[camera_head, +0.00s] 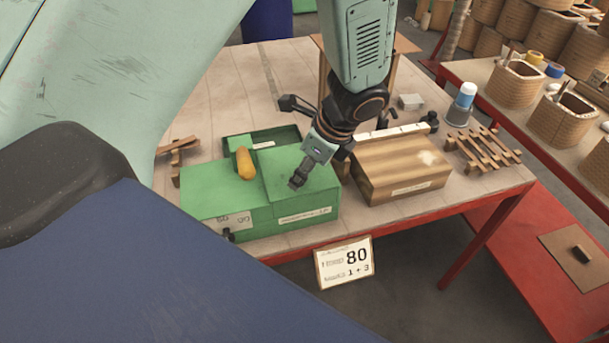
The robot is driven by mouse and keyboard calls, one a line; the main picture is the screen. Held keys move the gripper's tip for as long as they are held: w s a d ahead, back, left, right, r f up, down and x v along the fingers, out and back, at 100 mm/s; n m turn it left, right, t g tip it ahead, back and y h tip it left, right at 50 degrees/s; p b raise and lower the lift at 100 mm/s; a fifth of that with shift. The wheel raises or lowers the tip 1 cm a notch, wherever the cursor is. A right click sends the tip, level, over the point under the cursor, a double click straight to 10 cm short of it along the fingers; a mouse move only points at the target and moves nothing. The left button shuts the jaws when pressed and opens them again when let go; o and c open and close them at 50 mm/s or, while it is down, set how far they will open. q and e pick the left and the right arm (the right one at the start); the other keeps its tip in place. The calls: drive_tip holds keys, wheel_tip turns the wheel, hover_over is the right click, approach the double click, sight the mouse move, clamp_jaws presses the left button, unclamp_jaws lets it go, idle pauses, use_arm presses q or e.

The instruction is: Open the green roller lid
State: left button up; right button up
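A green box (255,222) with white labels stands on the table near its front edge. Green lid panels cover its top; the right one (270,178) lies under my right gripper. An orange roller-shaped piece (245,164) sits on top, left of the gripper. Behind it is a dark green tray-like recess (281,136); I cannot tell if it belongs to the box. My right gripper (298,181), its arm coming down from the top, points at the right panel. Contact and finger opening cannot be told. My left gripper is not in view.
A striped wooden box (402,166) stands close to the right of the green box. The table (222,92) behind the box has free room.

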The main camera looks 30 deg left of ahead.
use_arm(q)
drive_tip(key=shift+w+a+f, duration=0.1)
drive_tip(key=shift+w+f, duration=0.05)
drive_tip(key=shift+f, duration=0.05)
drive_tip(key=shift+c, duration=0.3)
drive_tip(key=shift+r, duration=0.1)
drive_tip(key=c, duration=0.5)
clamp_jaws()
